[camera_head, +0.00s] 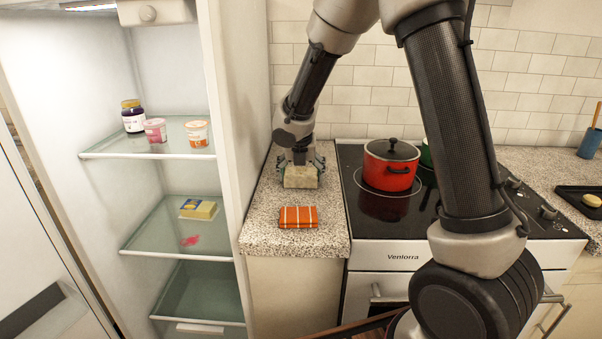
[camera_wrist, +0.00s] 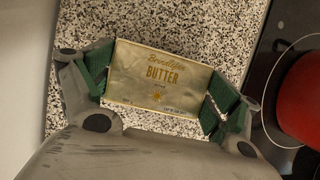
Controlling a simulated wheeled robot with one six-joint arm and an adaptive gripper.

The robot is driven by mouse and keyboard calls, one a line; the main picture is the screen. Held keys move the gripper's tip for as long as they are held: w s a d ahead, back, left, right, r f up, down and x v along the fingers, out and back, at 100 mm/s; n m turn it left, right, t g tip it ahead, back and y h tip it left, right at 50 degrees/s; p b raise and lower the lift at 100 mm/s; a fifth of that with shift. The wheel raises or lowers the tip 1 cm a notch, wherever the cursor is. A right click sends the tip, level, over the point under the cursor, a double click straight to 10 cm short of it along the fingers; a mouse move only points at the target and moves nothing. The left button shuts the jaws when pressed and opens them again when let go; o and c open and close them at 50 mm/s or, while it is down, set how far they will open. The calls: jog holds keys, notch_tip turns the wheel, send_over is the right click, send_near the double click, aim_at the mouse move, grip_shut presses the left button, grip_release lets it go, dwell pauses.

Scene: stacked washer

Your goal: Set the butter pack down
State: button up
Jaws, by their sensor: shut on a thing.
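The butter pack (camera_wrist: 158,78) is a pale gold block with "BUTTER" printed on its top. My gripper (camera_wrist: 155,90) is shut on it, with one green-padded finger against each short end. In the head view the butter pack (camera_head: 300,181) is below my gripper (camera_head: 300,168), at or just above the speckled counter (camera_head: 262,232) between the fridge and the stove. I cannot tell whether its underside touches the counter.
A folded orange striped cloth (camera_head: 298,217) lies on the counter in front of the butter. A red lidded pot (camera_head: 390,170) stands on the black stove (camera_head: 360,222) to the right. The open fridge (camera_head: 225,120) at left holds jars, tubs and a yellow box (camera_head: 198,209).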

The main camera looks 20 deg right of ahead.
jog(key=o, duration=1)
jog(key=shift+f, duration=0.1)
jog(key=shift+c, duration=0.2)
jog(key=v, duration=1.1)
jog(key=s+d+r+m, duration=0.6)
jog(key=s+d+m, duration=0.1)
jog(key=m, duration=0.1)
jog(key=s+d+m, duration=0.4)
jog(key=s+m, duration=0.7)
jog(key=m, duration=0.1)
jog(key=s+d+r+m+y, duration=0.1)
jog(key=s+d+m, duration=0.4)
jog(key=s+m, duration=0.7)
